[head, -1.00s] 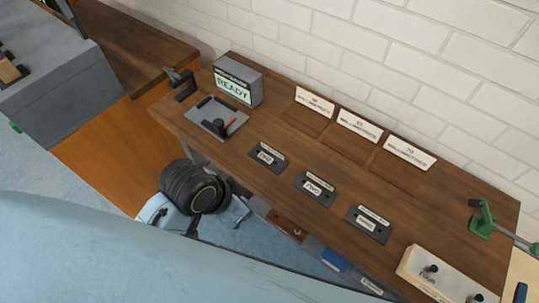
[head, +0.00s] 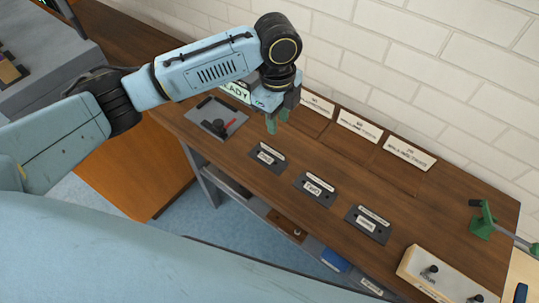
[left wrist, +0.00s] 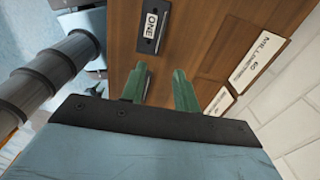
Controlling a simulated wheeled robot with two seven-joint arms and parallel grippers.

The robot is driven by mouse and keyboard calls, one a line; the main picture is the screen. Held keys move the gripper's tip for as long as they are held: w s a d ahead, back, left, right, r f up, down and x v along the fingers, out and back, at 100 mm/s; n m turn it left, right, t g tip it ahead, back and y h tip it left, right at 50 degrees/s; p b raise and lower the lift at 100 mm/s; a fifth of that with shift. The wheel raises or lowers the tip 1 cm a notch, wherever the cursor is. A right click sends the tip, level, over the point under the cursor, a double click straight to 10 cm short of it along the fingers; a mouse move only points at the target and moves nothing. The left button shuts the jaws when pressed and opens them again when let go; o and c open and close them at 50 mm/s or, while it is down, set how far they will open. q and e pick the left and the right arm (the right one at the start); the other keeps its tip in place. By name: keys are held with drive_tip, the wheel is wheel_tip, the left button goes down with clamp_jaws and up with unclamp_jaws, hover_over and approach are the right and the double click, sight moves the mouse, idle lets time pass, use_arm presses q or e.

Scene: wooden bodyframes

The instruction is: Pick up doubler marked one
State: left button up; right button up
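The doubler marked one is a small dark plate with a white ONE label (left wrist: 152,28), at the top of the left wrist view. In the head view it appears to be the leftmost dark plate (head: 266,158) in the row on the wooden bench, though its label is small there. My left gripper (head: 277,121) is open, its two green fingers apart with nothing between them. It hangs above the bench, behind and slightly right of that plate in the head view, not touching it. The fingers also show in the left wrist view (left wrist: 165,92). My right gripper is out of view.
Two similar dark plates (head: 315,189) (head: 367,224) lie to the right. White signs (head: 409,153) stand along the bench's back by the brick wall. A grey tray (head: 213,118) and a partly hidden READY display (head: 236,91) are at left. A green clamp (head: 484,218) is at right.

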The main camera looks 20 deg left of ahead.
use_arm(q)
drive_tip(key=a+r, duration=0.1)
drive_tip(key=b, duration=0.1)
hover_over(273, 149)
drive_tip(key=f, duration=0.7)
drive_tip(key=shift+w+a+f, duration=0.1)
drive_tip(key=shift+w+f, duration=0.2)
drive_tip(key=shift+w, duration=0.05)
drive_tip(key=shift+s+f+b, duration=0.15)
drive_tip(key=shift+f+b, duration=0.1)
drive_tip(key=shift+f, duration=1.1)
drive_tip(key=shift+s+f+b, duration=0.1)
drive_tip(key=shift+f+b, duration=0.15)
drive_tip(key=shift+f, duration=1.1)
clamp_jaws()
